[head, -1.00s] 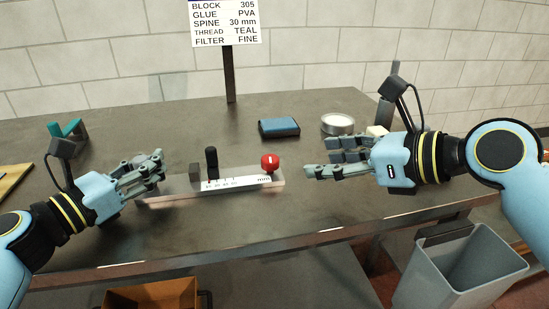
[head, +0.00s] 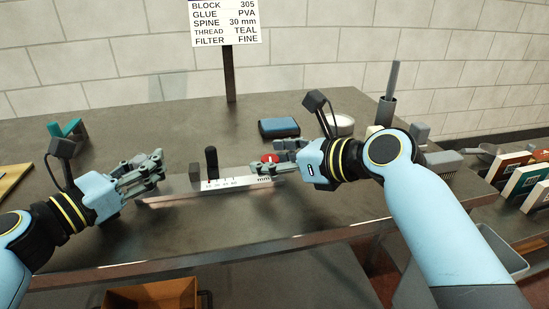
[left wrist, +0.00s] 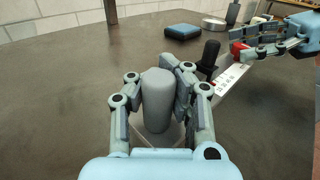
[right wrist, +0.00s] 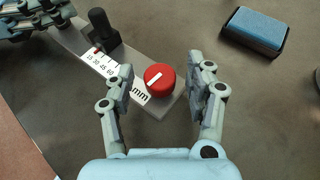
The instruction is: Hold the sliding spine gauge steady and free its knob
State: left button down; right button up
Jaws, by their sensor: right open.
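The sliding spine gauge (head: 235,184) lies on the bench, a pale bar with a millimetre scale and a black upright slider (head: 211,160). Its red knob (right wrist: 160,79), with a white line on top, is at the right end; in the head view the knob (head: 270,158) is partly covered by my right gripper (head: 272,157). That gripper is open; in the right wrist view its fingers (right wrist: 163,70) stand either side of the knob, which is nearer the left finger. My left gripper (head: 158,167) is shut on a grey rounded post (left wrist: 157,100) at the gauge's left end.
A blue block (head: 279,128) lies behind the gauge, with a round tin (head: 343,125) to its right. A sign (head: 225,22) on a post reads SPINE 30 mm. A teal object (head: 66,130) is at the left. The bench in front of the gauge is clear.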

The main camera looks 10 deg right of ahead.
grip_shut()
jog(key=shift+d+n+g+y, duration=0.1)
jog(key=shift+n+g+y, duration=0.5)
jog(key=shift+n, duration=0.1)
grip_release()
jog(key=v, duration=1.2)
jog(key=shift+f, duration=0.1)
